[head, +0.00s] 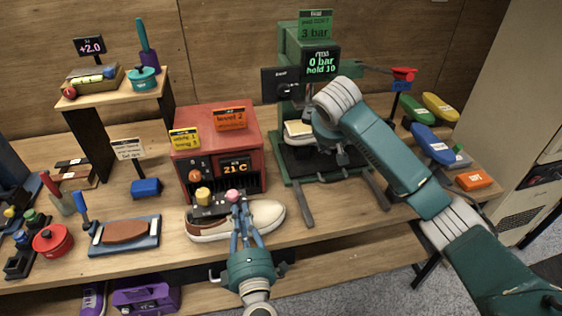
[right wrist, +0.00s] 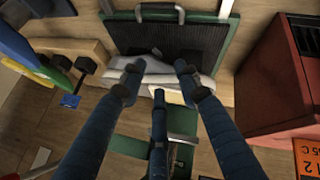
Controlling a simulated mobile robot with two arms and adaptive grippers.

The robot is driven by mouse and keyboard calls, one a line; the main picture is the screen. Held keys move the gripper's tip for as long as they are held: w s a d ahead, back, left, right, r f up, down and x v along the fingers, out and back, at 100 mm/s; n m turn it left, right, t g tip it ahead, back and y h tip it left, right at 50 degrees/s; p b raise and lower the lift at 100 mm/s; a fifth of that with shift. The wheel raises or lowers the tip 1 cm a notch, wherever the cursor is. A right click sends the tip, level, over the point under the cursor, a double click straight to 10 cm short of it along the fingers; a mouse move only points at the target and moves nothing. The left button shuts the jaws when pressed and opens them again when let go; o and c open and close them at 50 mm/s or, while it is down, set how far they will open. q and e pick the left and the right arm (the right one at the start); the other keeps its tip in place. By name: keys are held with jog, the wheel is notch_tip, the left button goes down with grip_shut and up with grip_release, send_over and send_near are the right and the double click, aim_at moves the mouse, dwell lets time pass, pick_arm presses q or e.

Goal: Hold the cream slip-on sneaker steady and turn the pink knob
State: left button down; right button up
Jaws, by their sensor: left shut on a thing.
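The cream slip-on sneaker (head: 266,214) lies on the near edge of the bench, its toe to the right. A dark fitting (head: 209,212) with a yellow knob (head: 203,194) and the pink knob (head: 233,195) sits over its left part. My left gripper (head: 238,205) reaches up from the front, its fingers closed together at the pink knob. The fingers hide part of the sneaker and the knob's lower part. My right gripper (head: 332,145) is at the green press; in the right wrist view its fingers (right wrist: 160,82) are spread, beside a pale grey-white thing (right wrist: 165,78).
The red heater box (head: 218,150) stands right behind the sneaker. The green press (head: 288,60) with its dark plate (head: 312,165) is to the right. A blue tray with a brown block (head: 125,231) and a red pot (head: 54,240) lie to the left.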

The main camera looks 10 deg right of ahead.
jog(key=s+a+r+g+y, duration=0.1)
jog(key=s+a+r+y, duration=0.1)
jog(key=a, duration=0.6)
jog(key=s+a+r+y, duration=0.1)
jog(key=s+a, duration=0.1)
jog(key=a, duration=0.5)
jog(key=g+y, duration=0.2)
send_near(232, 193)
jog(key=shift+n, duration=0.4)
jog(key=x, duration=0.8)
jog(key=shift+s+f, duration=0.1)
jog(key=shift+f, duration=0.15)
grip_shut()
jog(key=shift+a+m+t+h, duration=0.15)
jog(key=shift+m+t+h, duration=0.2)
jog(key=shift+m, duration=0.75)
jog(key=m+h, duration=0.1)
jog(key=m, duration=0.1)
jog(key=shift+r+m, duration=0.1)
jog(key=shift+m, duration=0.3)
